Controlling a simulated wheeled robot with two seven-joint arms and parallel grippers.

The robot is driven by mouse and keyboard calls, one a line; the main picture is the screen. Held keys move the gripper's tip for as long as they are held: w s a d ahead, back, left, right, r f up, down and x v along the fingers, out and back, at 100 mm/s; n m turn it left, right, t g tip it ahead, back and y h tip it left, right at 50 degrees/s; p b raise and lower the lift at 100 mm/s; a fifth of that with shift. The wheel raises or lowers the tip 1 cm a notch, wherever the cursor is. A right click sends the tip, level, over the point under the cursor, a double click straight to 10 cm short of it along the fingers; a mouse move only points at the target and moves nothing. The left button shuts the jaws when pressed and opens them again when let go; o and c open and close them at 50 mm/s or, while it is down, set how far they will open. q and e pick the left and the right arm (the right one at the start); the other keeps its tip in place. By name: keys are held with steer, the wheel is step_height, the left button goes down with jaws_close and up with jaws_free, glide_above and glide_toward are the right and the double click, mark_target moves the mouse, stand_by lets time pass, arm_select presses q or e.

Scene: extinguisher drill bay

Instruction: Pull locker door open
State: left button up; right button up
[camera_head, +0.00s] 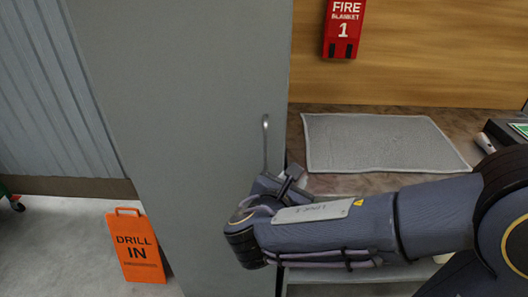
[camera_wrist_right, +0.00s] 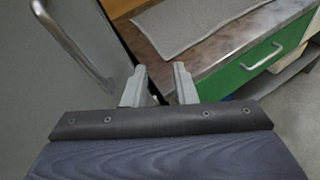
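The grey locker door (camera_head: 190,110) stands upright on the left of the head view and also fills the left of the wrist view (camera_wrist_right: 35,110). Its slim metal bar handle (camera_head: 265,138) is near the right edge, and it shows at the upper left of the wrist view (camera_wrist_right: 78,48). My right gripper (camera_wrist_right: 160,75) is open, its two fingers apart with nothing between them. It is beside the door's right edge, below and to the right of the handle and not touching it. In the head view my forearm partly hides the gripper. My left gripper is not in view.
A brown counter (camera_head: 465,150) with a grey mat (camera_head: 380,142) stands right of the locker. Its green drawer (camera_wrist_right: 245,70) has a bar handle. A red fire blanket box (camera_head: 342,30) hangs on the wood wall. An orange drill sign (camera_head: 136,245) stands on the floor left.

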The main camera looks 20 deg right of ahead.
mark_target(265, 147)
steer(key=w+a+r+n+t+y, duration=0.1)
steer(key=w+a+r+n+t, duration=0.15)
steer(key=a+n+t, duration=0.35)
steer(key=shift+m+g, duration=0.6)
steer(key=shift+g, duration=0.2)
steer(key=x, duration=0.4)
steer(key=a+x, duration=0.1)
steer(key=x, duration=0.2)
steer(key=shift+w+r, duration=0.2)
steer(key=shift+r, duration=0.2)
steer(key=shift+c, duration=0.5)
jaws_close()
